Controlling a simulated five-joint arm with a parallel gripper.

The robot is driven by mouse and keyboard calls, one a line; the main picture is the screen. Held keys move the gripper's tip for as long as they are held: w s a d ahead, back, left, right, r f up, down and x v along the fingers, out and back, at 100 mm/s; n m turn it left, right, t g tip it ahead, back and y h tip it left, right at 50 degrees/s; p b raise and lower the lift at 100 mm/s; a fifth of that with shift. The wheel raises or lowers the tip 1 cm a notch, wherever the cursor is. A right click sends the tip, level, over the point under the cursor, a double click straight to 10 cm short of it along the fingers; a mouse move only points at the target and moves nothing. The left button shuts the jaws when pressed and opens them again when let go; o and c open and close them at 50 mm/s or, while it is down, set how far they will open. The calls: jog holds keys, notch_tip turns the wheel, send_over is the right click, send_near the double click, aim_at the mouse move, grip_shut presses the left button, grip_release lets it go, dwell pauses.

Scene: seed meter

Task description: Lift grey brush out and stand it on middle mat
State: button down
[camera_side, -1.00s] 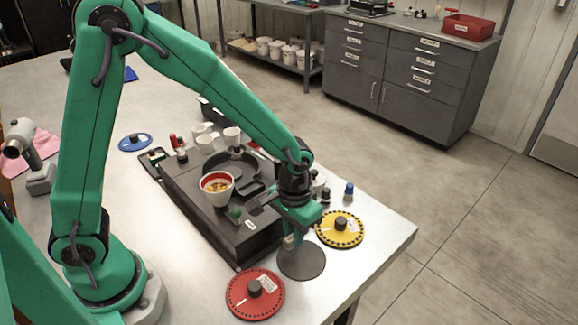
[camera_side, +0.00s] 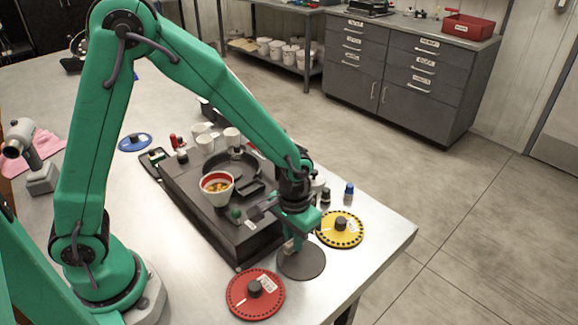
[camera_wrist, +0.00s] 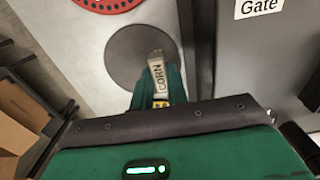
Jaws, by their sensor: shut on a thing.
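My gripper (camera_side: 291,243) is low over the dark round mat (camera_side: 312,266), between the red and yellow discs. I cannot tell whether the brush's lower end touches the mat.
The red disc (camera_side: 245,300) and yellow disc (camera_side: 350,236) flank the mat. The dark box-like meter (camera_side: 232,240) stands just behind and left, with a bowl of seeds (camera_side: 214,200) on top. The table edge is close on the right.

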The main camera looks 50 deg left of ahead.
jog(key=shift+f, duration=0.5)
dwell(0.4)
jog(key=c, duration=1.1)
grip_release()
jog(key=shift+o, duration=0.2)
jog(key=shift+r, duration=0.2)
jog(key=shift+r, duration=2.8)
jog(key=shift+a+r, duration=0.35)
jog(key=shift+r, duration=0.35)
jog(key=s+a+r+t, duration=0.5)
jog(key=s+a+r, duration=0.7)
jog(key=r, duration=0.3)
jog(key=shift+s+r+t, duration=0.3)
jog(key=shift+r, duration=0.1)
